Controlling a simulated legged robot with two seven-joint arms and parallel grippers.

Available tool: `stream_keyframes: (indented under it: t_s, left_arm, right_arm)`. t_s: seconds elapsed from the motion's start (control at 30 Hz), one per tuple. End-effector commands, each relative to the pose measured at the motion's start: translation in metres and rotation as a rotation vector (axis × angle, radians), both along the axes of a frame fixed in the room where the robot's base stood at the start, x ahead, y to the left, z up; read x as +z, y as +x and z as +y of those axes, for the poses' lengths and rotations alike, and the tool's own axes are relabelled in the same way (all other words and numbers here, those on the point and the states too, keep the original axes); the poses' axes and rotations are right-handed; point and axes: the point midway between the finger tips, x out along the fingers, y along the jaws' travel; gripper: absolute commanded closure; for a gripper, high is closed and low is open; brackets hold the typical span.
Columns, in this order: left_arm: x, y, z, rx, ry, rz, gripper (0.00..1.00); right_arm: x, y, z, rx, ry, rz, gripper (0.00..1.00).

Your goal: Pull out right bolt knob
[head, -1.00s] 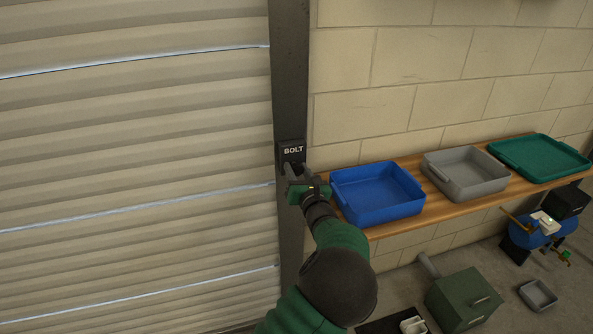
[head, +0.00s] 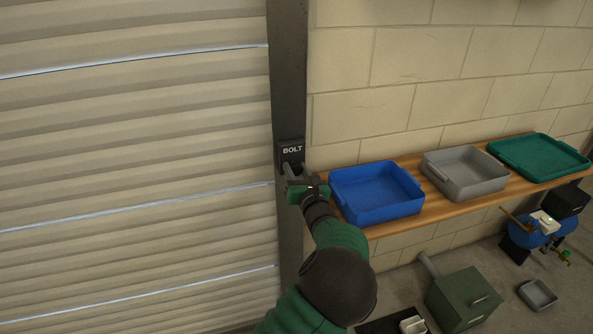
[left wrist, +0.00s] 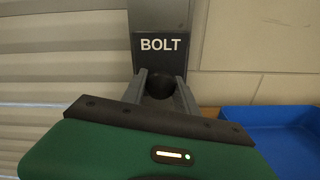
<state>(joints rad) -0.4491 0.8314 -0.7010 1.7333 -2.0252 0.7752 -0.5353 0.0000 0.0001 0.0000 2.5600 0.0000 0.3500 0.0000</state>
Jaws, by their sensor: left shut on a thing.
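The bolt housing (head: 291,151), a dark block lettered BOLT, is fixed to the dark door post (head: 289,80) beside the ribbed shutter. It also shows at the top of the left wrist view (left wrist: 160,46). The round dark bolt knob (left wrist: 161,86) sits just below the lettering, between the fingers of my left gripper (left wrist: 163,90). My left gripper (head: 297,171) is shut on the knob, close against the housing. In the head view the fingers hide most of the knob. My right gripper is not in view.
A wooden shelf (head: 437,212) right of the post bears a blue tray (head: 375,206), a grey tray (head: 465,184) and a green tray (head: 540,165). A green box (head: 463,298) and a blue tank (head: 532,234) stand on the floor below. The shutter (head: 140,150) fills the left.

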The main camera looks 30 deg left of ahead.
Motion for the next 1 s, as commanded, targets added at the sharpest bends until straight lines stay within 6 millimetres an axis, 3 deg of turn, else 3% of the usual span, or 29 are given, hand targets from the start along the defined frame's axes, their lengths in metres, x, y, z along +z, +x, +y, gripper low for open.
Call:
stream_keyframes:
  t_s: [0.37, 0.63, 0.93, 0.97, 1.0]
  left_arm:
    - [0.003, 0.001, -0.003, -0.005, 0.001, -0.005, 1.00]
    - [0.003, -0.022, -0.031, -0.007, 0.001, -0.003, 1.00]
    - [0.001, -0.025, -0.034, -0.006, 0.000, -0.001, 1.00]
    - [0.001, -0.025, -0.034, -0.006, 0.000, -0.001, 0.62]
    - [0.001, -0.025, -0.035, -0.006, 0.000, -0.001, 0.57]
  right_arm:
    - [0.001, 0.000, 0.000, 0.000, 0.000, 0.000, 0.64]
    - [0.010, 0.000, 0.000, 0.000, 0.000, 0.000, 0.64]
    - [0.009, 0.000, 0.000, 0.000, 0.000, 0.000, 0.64]
    - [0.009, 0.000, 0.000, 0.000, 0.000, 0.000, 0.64]
    - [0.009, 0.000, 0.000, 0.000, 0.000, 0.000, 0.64]
